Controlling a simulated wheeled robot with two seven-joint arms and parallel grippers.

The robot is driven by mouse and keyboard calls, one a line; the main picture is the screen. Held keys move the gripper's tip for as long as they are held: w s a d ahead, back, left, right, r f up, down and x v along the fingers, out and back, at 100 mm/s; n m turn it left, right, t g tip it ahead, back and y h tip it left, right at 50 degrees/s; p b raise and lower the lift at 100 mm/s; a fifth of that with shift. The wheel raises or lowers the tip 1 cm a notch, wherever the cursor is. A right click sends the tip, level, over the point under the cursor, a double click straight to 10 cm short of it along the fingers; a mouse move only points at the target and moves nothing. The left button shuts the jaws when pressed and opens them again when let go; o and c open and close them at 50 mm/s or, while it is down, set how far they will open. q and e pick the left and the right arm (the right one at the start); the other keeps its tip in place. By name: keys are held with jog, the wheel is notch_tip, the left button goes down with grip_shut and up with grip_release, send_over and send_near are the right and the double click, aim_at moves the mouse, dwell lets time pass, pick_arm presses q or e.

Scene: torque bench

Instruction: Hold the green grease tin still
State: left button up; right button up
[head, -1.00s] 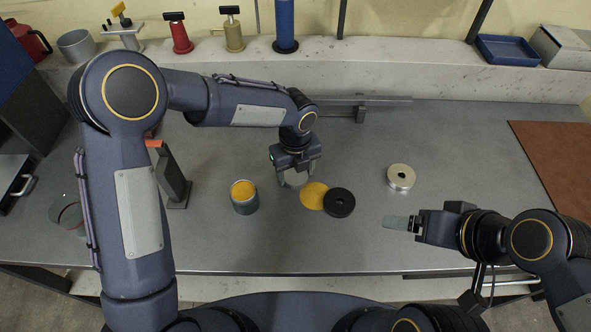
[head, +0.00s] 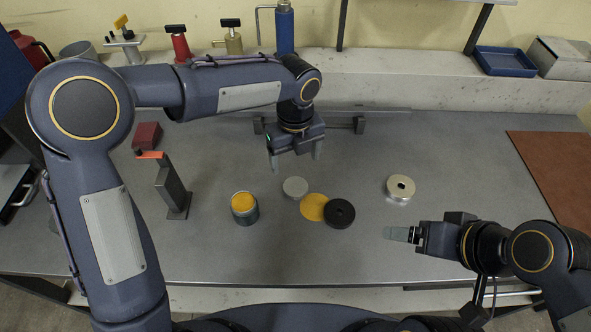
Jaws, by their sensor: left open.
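The green grease tin (head: 245,213) stands upright and open on the bench, left of centre, with yellow-orange grease (head: 243,202) showing at its top. My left gripper (head: 296,164) is open and empty, its fingers pointing down, above and behind a grey disc (head: 295,187) right of the tin. It is apart from the tin. My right gripper (head: 396,233) is low over the right front of the bench, well right of the tin, pointing left. I see its fingers from the side, so any gap between them is hidden.
A yellow disc (head: 313,207), a black ring (head: 340,213) and a silver ring (head: 400,188) lie right of the tin. A dark upright post with an orange top (head: 170,188) stands left of it. A rail (head: 370,112) lies behind. The bench front is clear.

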pick_arm(q)
jog(key=s+a+r+n+t+h, duration=0.1)
jog(key=s+a+r+n, duration=0.35)
jog(key=a+n, duration=0.35)
jog(key=s+a+r+n+t+h, duration=0.1)
jog(key=s+a+r+n, duration=0.35)
jog(key=a+n, duration=0.3)
jog(key=s+a+f+n+t+h, duration=0.1)
jog(key=s+a+n, duration=0.1)
jog(key=s+n, duration=0.4)
jog(key=s+a+f+n+t, duration=0.2)
jog(key=s+n, duration=0.5)
jog(key=n, duration=0.4)
jog(key=shift+a+f+t+h, duration=0.3)
jog(key=shift+a+h, duration=0.1)
jog(key=shift+a, duration=0.15)
